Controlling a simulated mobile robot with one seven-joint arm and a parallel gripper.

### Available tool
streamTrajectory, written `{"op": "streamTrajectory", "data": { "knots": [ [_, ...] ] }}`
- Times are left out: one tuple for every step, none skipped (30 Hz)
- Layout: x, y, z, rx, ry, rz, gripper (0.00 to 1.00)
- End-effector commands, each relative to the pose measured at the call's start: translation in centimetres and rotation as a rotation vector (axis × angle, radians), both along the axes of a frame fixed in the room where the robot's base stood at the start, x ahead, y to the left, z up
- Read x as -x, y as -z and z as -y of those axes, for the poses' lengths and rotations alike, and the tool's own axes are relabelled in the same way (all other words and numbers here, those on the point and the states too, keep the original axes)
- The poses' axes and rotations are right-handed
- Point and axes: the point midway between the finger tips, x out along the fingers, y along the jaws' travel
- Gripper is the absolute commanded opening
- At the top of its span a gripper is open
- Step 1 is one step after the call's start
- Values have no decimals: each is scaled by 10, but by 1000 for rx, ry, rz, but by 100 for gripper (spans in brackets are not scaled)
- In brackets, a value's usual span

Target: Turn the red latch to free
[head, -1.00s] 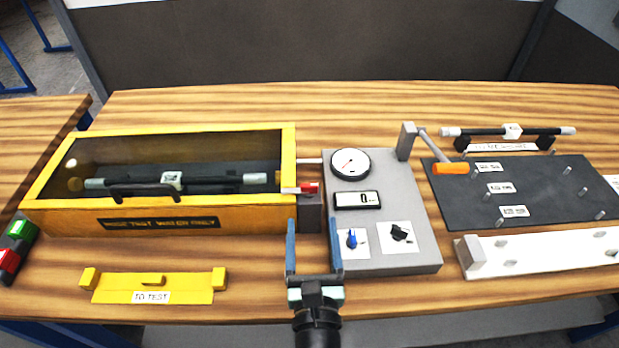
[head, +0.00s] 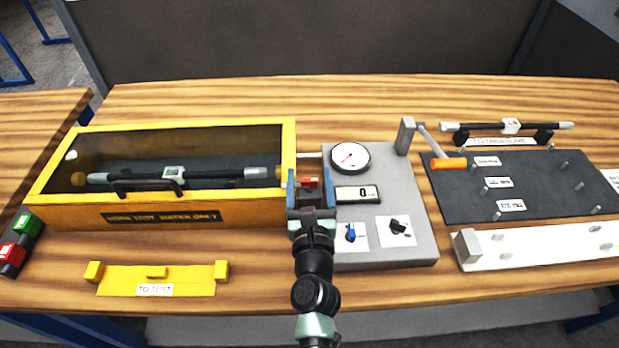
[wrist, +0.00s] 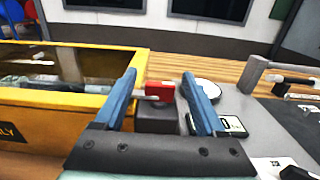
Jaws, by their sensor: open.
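The red latch (head: 309,182) sits at the right end of the yellow box (head: 165,216), on a dark grey block beside the grey gauge panel. In the wrist view the red latch (wrist: 160,91) shows between my two blue fingers, with a pale pin reaching left from it toward the box. My gripper (head: 311,178) is open, with one finger to each side of the latch. It also shows in the wrist view (wrist: 163,82). I cannot tell whether either finger touches the latch.
The grey panel (head: 385,165) stands close on the right with a round gauge (head: 350,157), a readout and two knobs. An orange-handled lever (head: 448,163) is at its far right corner. A yellow bracket (head: 157,280) lies in front of the box. Bare wood lies behind.

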Motion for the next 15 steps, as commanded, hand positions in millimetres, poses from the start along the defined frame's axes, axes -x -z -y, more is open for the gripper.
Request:
{"op": "streamTrajectory", "data": {
  "knots": [
    [0, 0, 0, 0, 0, 0, 72],
    [0, 0, 0, 0, 0, 0, 71],
    [0, 0, 0, 0, 0, 0, 64],
    [0, 0, 0, 0, 0, 0, 58],
    [0, 0, 0, 0, 0, 0, 53],
    [0, 0, 0, 0, 0, 0, 46],
    [0, 0, 0, 0, 0, 0, 40],
    [0, 0, 0, 0, 0, 0, 35],
    [0, 0, 0, 0, 0, 0, 28],
    [0, 0, 0, 0, 0, 0, 22],
    [0, 0, 0, 0, 0, 0, 17],
    [0, 0, 0, 0, 0, 0, 10],
    [0, 0, 0, 0, 0, 0, 4],
    [0, 0, 0, 0, 0, 0, 0],
    [0, 0, 0, 0, 0, 0, 0]
  ]
}}
